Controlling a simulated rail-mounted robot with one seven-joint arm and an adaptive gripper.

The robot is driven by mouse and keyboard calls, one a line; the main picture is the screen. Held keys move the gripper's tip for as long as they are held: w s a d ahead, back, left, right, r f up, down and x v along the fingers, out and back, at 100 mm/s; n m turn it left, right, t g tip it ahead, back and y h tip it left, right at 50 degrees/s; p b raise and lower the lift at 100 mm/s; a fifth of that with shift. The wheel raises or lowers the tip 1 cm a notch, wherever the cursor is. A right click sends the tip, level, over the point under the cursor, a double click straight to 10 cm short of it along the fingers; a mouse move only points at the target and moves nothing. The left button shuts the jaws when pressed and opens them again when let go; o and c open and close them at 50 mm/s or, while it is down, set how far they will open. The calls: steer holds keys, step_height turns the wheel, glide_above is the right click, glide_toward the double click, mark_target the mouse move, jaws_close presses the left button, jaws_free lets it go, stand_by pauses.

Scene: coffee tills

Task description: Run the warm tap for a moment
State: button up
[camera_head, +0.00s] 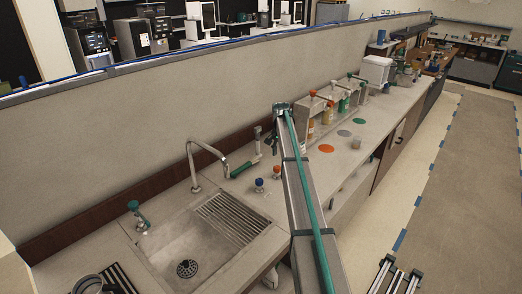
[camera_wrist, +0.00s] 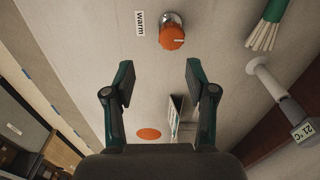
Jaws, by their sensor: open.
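The warm tap's orange knob (camera_wrist: 172,37) is in the wrist view, on a chrome base beside a label (camera_wrist: 139,22) reading "warm". A white line marks the knob's face. In the head view an orange knob (camera_head: 277,170) stands right of the sink, near a blue knob (camera_head: 259,184). My gripper (camera_wrist: 159,80) is open and empty in the wrist view. The knob lies beyond the fingertips, toward the top of the picture, apart from them. In the head view my arm crosses the counter; the fingers cannot be made out clearly.
The sink (camera_head: 160,250) has a tall curved spout (camera_head: 194,165). A green bristled brush (camera_wrist: 266,28) and a pale rod with a "21 °C" display (camera_wrist: 302,131) lie to the right in the wrist view. An orange disc (camera_wrist: 149,134) is on the counter.

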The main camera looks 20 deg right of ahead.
mark_target(277, 167)
steer(key=shift+w+a+r+m, duration=0.35)
steer(key=shift+w+a, duration=0.2)
steer(key=shift+w, duration=0.1)
step_height(277, 167, down, 9)
steer(key=b, duration=0.3)
steer(key=shift+s, duration=0.1)
steer(key=shift+r, duration=0.15)
steer(key=c, duration=0.6)
